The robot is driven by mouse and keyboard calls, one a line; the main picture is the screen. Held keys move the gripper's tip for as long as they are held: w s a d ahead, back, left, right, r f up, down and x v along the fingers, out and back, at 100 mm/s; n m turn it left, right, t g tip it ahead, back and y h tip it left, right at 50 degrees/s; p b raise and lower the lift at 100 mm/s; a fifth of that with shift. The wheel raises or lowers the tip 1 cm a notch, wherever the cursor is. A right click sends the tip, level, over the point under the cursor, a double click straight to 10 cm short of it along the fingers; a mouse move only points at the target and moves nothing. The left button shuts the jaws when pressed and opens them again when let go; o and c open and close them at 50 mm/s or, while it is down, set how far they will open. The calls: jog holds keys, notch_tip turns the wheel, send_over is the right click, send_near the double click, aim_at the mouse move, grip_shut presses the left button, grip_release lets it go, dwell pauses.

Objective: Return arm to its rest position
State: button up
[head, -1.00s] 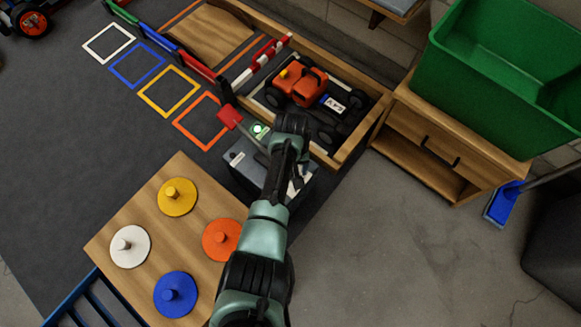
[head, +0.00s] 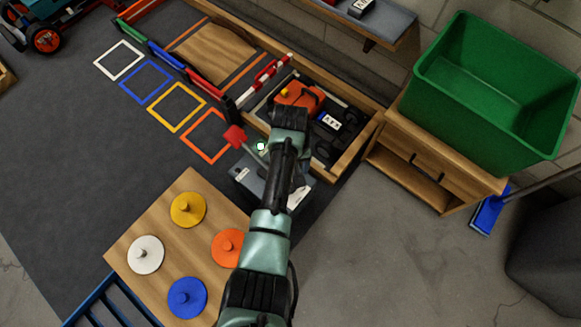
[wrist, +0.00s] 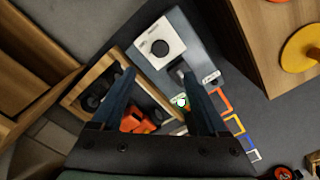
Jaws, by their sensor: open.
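My arm reaches up from the bottom of the head view, and its dark end covers part of a wooden-framed bay. My gripper (wrist: 156,78) shows in the wrist view with its two dark fingers spread apart and nothing between them. The fingers themselves cannot be made out in the head view. An orange toy racecar (head: 298,92) with black wheels sits in the bay, partly hidden by my arm. It also shows in the wrist view (wrist: 138,121), below the gripper.
A grey control box (head: 252,176) stands beside the bay, with a red paddle (head: 235,136) near it. A wooden table (head: 158,222) holds several coloured knobbed discs. A green bin (head: 480,100) stands on a wooden cabinet (head: 425,175).

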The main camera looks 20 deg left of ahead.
dwell(0.6)
jog(key=w+d+r+m+t, duration=0.1)
jog(key=w+r+t, duration=0.4)
jog(key=r, duration=0.4)
jog(key=w+d+r+m+t, duration=0.1)
jog(key=w+d+r+t, duration=0.1)
jog(key=w+r, duration=0.65)
jog(key=w+d+r+t, duration=0.1)
jog(key=w+r+t, duration=0.3)
jog(key=r, duration=0.7)
jog(key=d+r+m+t, duration=0.25)
jog(key=r+t, duration=0.35)
jog(key=r, duration=1.5)
jog(key=s+d+r+t+p, duration=0.15)
jog(key=s+r+t, duration=0.35)
jog(key=s+r, duration=0.8)
jog(key=s+d+r+t+p, duration=0.15)
jog(key=s+r+t, duration=0.6)
jog(key=r, duration=0.85)
notch_tip(320, 180, up, 36)
jog(key=g+p, duration=0.2)
jog(key=p, duration=3.4)
jog(key=shift+s+r, duration=0.25)
jog(key=shift+s, duration=0.2)
jog(key=shift+a, duration=0.1)
jog(key=shift+c, duration=0.2)
